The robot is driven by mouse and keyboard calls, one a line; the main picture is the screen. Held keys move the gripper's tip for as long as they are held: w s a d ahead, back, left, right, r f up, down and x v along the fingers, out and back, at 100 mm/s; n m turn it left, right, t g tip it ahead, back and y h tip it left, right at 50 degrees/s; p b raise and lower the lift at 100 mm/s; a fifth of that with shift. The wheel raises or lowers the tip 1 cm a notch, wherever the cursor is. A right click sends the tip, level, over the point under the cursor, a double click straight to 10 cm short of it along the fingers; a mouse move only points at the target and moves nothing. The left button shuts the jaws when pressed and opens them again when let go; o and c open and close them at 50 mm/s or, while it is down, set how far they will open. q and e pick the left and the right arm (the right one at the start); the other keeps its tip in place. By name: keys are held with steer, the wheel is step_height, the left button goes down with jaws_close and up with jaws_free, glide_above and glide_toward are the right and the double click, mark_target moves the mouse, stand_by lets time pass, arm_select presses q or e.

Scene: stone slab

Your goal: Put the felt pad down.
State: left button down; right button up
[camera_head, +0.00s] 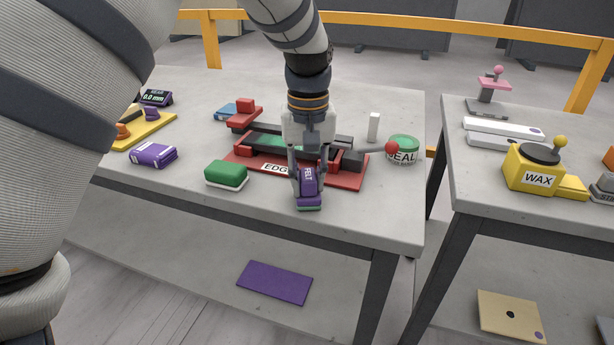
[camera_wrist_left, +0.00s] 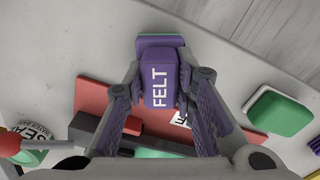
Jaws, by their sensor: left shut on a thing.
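The felt pad (camera_head: 308,203) is a purple block with a white FELT label and a green strip along its bottom. My left gripper (camera_head: 308,180) points down and is shut on it, near the front edge of the left table (camera_head: 375,225). In the left wrist view the felt pad (camera_wrist_left: 160,85) sits between the two fingers of the left gripper (camera_wrist_left: 160,95). I cannot tell whether its underside touches the table. My right gripper is not in view.
A red EDGE base (camera_head: 345,180) with dark clamp bars lies just behind the pad. A green block (camera_head: 227,174) and a purple labelled block (camera_head: 153,155) are to the left. A SEAL tin (camera_head: 403,150) is to the right. The tabletop right of the pad is clear.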

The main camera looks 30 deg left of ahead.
mark_target(308, 174)
arm_select(q)
steer(key=c, duration=1.7)
jaws_free()
steer(key=shift+w+f, duration=0.15)
steer(key=shift+w, duration=0.05)
steer(key=o, duration=0.4)
steer(key=shift+s, duration=0.1)
steer(key=shift+r, duration=0.35)
step_height(308, 174, up, 12)
steer(key=shift+f, duration=0.15)
steer(key=shift+f, duration=0.1)
